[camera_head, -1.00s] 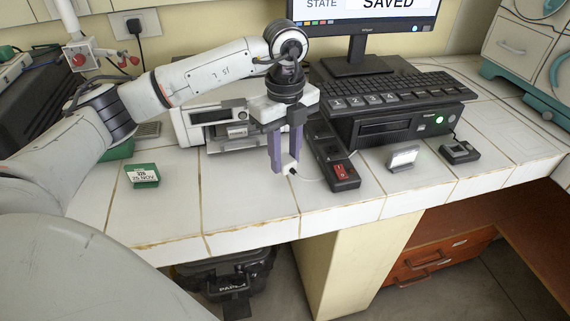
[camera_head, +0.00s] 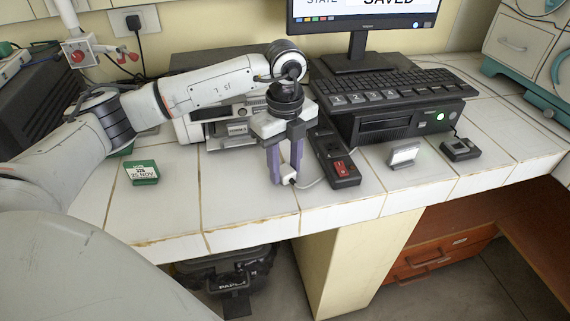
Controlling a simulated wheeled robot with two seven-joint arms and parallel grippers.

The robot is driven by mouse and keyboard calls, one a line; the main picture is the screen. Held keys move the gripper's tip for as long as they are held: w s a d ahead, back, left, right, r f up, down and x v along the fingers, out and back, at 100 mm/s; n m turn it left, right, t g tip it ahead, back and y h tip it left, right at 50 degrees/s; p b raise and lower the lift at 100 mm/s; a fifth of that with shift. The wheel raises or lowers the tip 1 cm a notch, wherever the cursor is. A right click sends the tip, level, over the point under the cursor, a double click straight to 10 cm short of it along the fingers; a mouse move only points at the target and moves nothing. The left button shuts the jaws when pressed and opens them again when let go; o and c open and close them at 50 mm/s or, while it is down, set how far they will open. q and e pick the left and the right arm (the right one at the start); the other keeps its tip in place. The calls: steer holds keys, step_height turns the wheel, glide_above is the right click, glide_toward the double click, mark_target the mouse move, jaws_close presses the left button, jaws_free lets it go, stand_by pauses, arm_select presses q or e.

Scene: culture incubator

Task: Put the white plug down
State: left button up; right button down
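My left gripper (camera_head: 287,178) points straight down over the white tiled bench, left of the black power strip. Its two purple fingers are shut on the white plug (camera_head: 289,179), which shows between the fingertips. A thin pale cable (camera_head: 313,183) runs from the plug towards the power strip (camera_head: 334,160). The plug is at or just above the tile; I cannot tell whether it touches. My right gripper is not in view.
The power strip has a red switch (camera_head: 341,168). A black box (camera_head: 404,121) with a keyboard (camera_head: 395,90) on top stands to the right, near a small white display (camera_head: 403,157). A green labelled block (camera_head: 142,173) sits at left. Bare tile (camera_head: 232,205) lies along the front edge.

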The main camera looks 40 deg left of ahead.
arm_select(q)
steer(key=shift+o, duration=1.1)
